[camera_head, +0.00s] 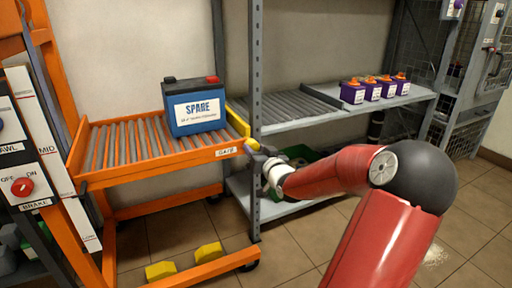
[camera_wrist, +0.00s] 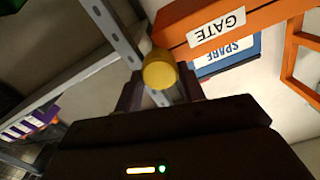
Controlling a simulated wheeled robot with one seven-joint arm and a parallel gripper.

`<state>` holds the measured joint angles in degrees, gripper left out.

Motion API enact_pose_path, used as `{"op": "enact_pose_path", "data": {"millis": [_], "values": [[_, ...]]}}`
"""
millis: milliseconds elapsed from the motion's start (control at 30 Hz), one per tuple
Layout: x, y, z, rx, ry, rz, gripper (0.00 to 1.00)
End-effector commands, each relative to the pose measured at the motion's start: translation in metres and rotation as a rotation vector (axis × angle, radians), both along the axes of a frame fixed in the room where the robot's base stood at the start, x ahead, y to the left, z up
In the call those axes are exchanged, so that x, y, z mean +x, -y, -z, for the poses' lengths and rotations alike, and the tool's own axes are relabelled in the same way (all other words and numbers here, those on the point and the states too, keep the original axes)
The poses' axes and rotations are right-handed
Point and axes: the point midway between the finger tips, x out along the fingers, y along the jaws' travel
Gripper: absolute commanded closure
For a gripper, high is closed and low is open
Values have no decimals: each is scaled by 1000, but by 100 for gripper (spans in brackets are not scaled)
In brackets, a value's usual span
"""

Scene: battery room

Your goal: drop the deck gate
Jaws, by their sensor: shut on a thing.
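The orange roller deck (camera_head: 110,178) carries a blue battery marked SPARE (camera_head: 196,112), standing upright on its rollers. The yellow deck gate (camera_head: 237,119) runs across the deck's right end, beside the battery. Its round yellow knob (camera_head: 251,144) is at the front corner, near the GATE label (camera_head: 229,152). My gripper (camera_head: 262,150) is at the knob, in front of the grey post. In the wrist view my gripper (camera_wrist: 160,92) is shut on the yellow knob (camera_wrist: 158,71), and the GATE label (camera_wrist: 218,27) shows upside down above it. The fingers partly hide the knob's lower side.
A grey rack with an upright post (camera_head: 256,70) stands right of the deck. Its roller shelf (camera_head: 285,108) holds several purple batteries (camera_head: 372,90). A panel with a red BRAKE knob (camera_head: 22,187) is at far left. Yellow blocks (camera_head: 208,252) sit on the cart's lower frame. Floor is clear at right.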

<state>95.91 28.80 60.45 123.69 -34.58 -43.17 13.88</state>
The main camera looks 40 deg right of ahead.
Motion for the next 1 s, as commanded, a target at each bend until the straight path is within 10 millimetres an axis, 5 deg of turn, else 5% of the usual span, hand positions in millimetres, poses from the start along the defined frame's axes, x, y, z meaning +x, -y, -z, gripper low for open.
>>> {"op": "enact_pose_path", "data": {"millis": [1000], "values": [[-1, 1, -2, 901, 214, 1, 83]]}}
